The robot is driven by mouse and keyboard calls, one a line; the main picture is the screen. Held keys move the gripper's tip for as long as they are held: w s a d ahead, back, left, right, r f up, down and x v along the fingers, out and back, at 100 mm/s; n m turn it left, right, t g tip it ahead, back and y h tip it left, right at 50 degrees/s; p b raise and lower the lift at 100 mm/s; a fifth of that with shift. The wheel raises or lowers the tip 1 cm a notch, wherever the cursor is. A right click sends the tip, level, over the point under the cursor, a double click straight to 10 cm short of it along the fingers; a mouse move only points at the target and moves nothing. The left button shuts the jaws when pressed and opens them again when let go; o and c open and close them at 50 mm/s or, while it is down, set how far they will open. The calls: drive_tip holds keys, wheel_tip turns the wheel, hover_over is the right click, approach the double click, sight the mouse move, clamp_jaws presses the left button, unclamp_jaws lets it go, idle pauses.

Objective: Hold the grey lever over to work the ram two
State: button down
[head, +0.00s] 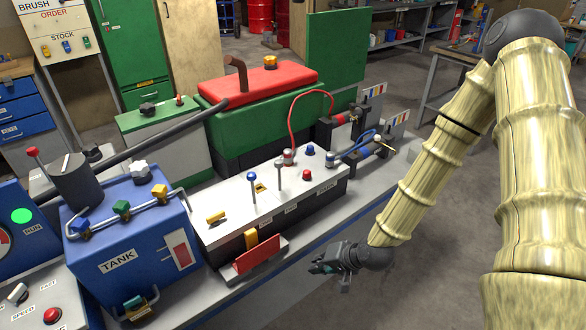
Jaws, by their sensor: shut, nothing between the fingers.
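The grey lever (279,172) stands about upright on top of the white valve box (305,188), right of a blue-knobbed lever (252,184). Two rams sit at the far right end of the bench, one with a red hose (331,103) and one with a blue hose (357,149). Which is ram two I cannot read. My gripper (322,267) is in front of the bench's near edge, below and right of the grey lever and well apart from it. It is shut and empty.
A blue tank (128,240) with several coloured valves stands left of the box. A red flap (257,257) and a yellow part (217,218) sit at the box's near left. Behind is a green unit with a red top (258,86). The floor right of the bench is clear.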

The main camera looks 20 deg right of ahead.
drive_tip(key=w+d+r+m+t+y+b, duration=0.1)
drive_tip(key=w+d+r+m+t, duration=0.1)
drive_tip(key=w+r, duration=0.4)
drive_tip(key=w+d+r+m+t+y+b, duration=0.1)
drive_tip(key=w+d+r+t, duration=0.4)
drive_tip(key=r, duration=0.9)
drive_tip(key=shift+w+d+m+y+b, duration=0.25)
drive_tip(key=shift+w+m+y+b, duration=0.15)
drive_tip(key=shift+w+m+y, duration=0.4)
drive_tip(key=shift+w, duration=0.15)
drive_tip(key=p, duration=0.3)
hover_over(279, 177)
drive_tip(key=s+d, duration=0.2)
drive_tip(key=d, duration=0.2)
drive_tip(key=shift+s+f, duration=0.15)
drive_tip(key=shift+f, duration=1.2)
drive_tip(key=shift+a, duration=0.1)
